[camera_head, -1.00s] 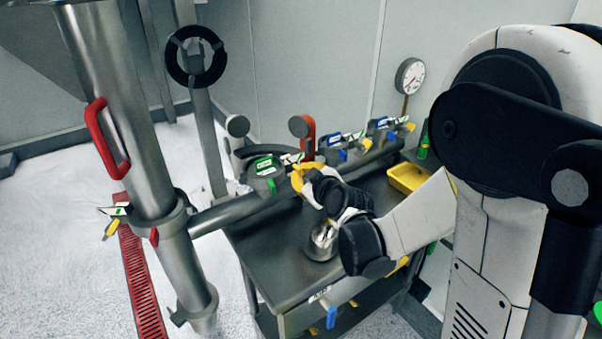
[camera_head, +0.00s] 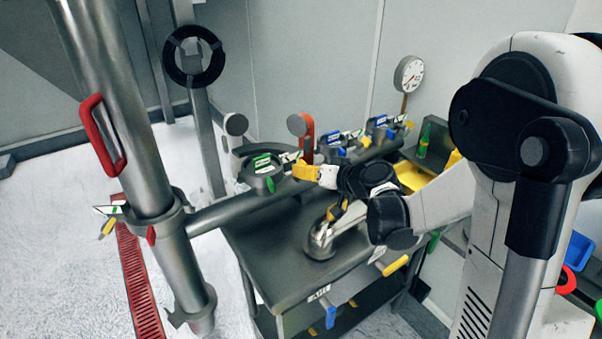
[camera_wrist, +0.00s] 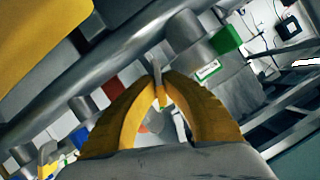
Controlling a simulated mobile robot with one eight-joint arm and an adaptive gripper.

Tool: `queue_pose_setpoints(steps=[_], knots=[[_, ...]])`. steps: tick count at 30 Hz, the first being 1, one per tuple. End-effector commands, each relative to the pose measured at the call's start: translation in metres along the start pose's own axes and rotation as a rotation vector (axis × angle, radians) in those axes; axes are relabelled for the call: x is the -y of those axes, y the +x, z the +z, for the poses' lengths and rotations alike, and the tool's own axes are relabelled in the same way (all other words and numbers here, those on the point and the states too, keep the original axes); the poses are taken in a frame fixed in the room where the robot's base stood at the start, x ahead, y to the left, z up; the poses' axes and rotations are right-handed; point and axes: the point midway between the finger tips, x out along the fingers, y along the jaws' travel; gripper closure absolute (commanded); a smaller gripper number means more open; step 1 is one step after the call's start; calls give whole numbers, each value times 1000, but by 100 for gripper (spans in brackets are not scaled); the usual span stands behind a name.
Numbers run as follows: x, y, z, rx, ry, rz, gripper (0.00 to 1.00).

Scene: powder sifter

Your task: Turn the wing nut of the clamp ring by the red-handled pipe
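The steel pipe with a red handle (camera_head: 101,135) stands at the left. A clamp ring (camera_head: 178,207) sits around it where the horizontal pipe joins. A small red part (camera_head: 151,235) is on the ring's front, and a white-and-green piece with a yellow end (camera_head: 107,226) sticks out left; I cannot tell which is the wing nut. My gripper (camera_head: 298,171) has yellow fingers beside the green-tagged fitting (camera_head: 264,178) on the horizontal pipe, well right of the ring. In the wrist view its fingertips (camera_wrist: 160,84) are close together, with a thin silver piece between or behind them; contact is unclear.
The steel table (camera_head: 265,255) lies below my gripper with a rounded metal fitting (camera_head: 320,240) on it. Blue-tagged fittings (camera_head: 337,143) and a yellow bin (camera_head: 413,177) are to the right. The floor left of the table is open, with a red grate (camera_head: 141,285).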

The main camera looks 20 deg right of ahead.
Motion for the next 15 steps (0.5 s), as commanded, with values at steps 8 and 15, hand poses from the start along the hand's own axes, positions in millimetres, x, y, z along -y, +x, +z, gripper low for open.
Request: queue_pose_setpoints(steps=[8, 15], knots=[[-2, 1, 2, 0, 181, -75, 100], [-2, 0, 2, 2, 270, -112, 100]])
